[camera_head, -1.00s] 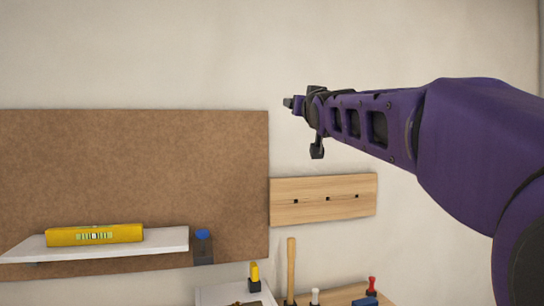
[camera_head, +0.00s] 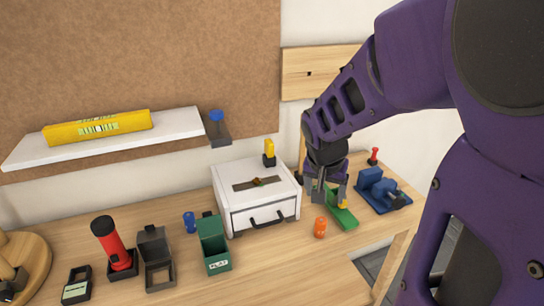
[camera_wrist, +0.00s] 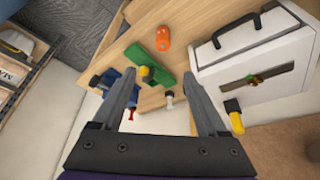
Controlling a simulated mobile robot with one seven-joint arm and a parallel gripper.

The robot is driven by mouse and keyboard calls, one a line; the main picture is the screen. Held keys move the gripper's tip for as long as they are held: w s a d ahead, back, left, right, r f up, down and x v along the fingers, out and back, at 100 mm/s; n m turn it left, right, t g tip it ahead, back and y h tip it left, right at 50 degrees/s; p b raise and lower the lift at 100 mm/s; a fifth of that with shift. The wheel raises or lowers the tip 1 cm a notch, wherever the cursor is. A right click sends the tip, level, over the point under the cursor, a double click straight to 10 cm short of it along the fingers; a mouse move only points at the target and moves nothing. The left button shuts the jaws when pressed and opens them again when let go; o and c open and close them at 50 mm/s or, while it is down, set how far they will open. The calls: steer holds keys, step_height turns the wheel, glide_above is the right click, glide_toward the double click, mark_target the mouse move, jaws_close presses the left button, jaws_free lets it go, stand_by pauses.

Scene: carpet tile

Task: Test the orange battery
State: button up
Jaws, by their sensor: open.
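The orange battery (camera_head: 320,227) stands upright on the workbench, in front of the green tool and right of the white drawer box. It also shows in the wrist view (camera_wrist: 163,39), beyond my fingertips. My gripper (camera_head: 322,198) points down above the bench, behind the battery and close to the green tool; its fingers are apart with nothing between them in their grip. A small black device with a pale display (camera_head: 76,285), perhaps a tester, lies at the bench's front left.
The white drawer box (camera_head: 257,200) stands left of my gripper. A green tool (camera_head: 343,219) and blue vise (camera_head: 380,190) are near. A green bin (camera_head: 213,248), blue battery (camera_head: 190,222) and red flashlight (camera_head: 108,240) stand to the left. The front middle of the bench is clear.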

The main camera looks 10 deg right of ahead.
steer(key=b, duration=0.3)
glide_above(321, 221)
steer(key=s, duration=0.2)
steer(key=f, duration=0.9)
steer(key=shift+w+a+f, duration=0.1)
steer(key=shift+a+f, duration=0.1)
steer(key=shift+f, duration=0.2)
steer(key=shift+w+d+f, duration=0.2)
steer(key=shift+w+f, duration=0.05)
steer(key=shift+f, duration=0.3)
steer(key=b+x, duration=0.1)
steer(key=x, duration=0.1)
steer(key=a+b+x, duration=0.1)
steer(key=x, duration=0.1)
steer(key=shift+s+d+f+b, duration=0.1)
steer(key=shift+f+b, duration=0.3)
steer(key=shift+w+d+f, duration=0.1)
steer(key=shift+w+f, duration=0.15)
steer(key=shift+f, duration=0.05)
steer(key=shift+c, duration=0.3)
jaws_close()
